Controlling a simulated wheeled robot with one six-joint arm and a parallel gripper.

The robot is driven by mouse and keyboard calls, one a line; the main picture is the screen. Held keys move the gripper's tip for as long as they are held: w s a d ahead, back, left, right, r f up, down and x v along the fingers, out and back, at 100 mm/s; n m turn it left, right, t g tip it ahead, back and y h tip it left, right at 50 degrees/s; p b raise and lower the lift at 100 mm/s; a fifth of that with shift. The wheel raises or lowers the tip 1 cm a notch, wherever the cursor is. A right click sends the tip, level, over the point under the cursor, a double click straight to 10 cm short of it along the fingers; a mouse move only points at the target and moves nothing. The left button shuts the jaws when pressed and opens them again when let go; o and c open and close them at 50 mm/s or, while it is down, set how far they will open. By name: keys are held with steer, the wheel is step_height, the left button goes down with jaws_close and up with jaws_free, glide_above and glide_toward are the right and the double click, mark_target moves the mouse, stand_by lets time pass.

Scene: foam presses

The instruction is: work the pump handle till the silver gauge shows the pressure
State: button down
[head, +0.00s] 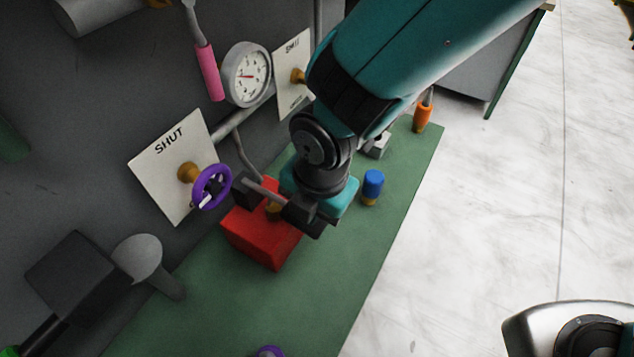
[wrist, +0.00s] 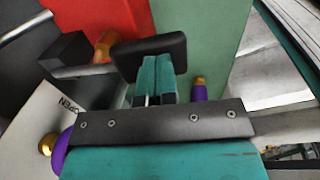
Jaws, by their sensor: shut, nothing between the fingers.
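The silver gauge (head: 246,75) hangs on the grey wall. Its white dial has a red needle pointing left, and its figures are too small to read surely. A red box-shaped pump (head: 262,240) stands on the green bench below it, with a brass collar on top. Over it runs a grey crossbar handle (head: 268,193) with black end blocks. In the wrist view the handle (wrist: 88,71) shows with its near black block (wrist: 150,55). My gripper (wrist: 156,66) is shut, teal fingers together, with tips at that block. I cannot tell whether they touch it.
A purple handwheel (head: 212,187) on a plate marked SHUT (head: 160,145) sits left of the handle. A pink-gripped lever (head: 208,72) is beside the gauge. A blue knob (head: 373,184) and an orange handle (head: 422,117) stand right. The bench front (head: 310,310) is mostly clear.

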steer(key=shift+s+d+f, duration=0.2)
steer(key=shift+s+f, duration=0.1)
steer(key=shift+f, duration=0.15)
steer(key=shift+r, duration=0.15)
step_height(320, 180, up, 14)
steer(key=d+p, duration=0.1)
steer(key=d, duration=0.1)
steer(key=shift+s+d+p, duration=0.2)
steer(key=shift+s+p, duration=0.15)
steer(key=shift+s, duration=0.1)
steer(key=shift+r, duration=0.1)
stand_by(1.1)
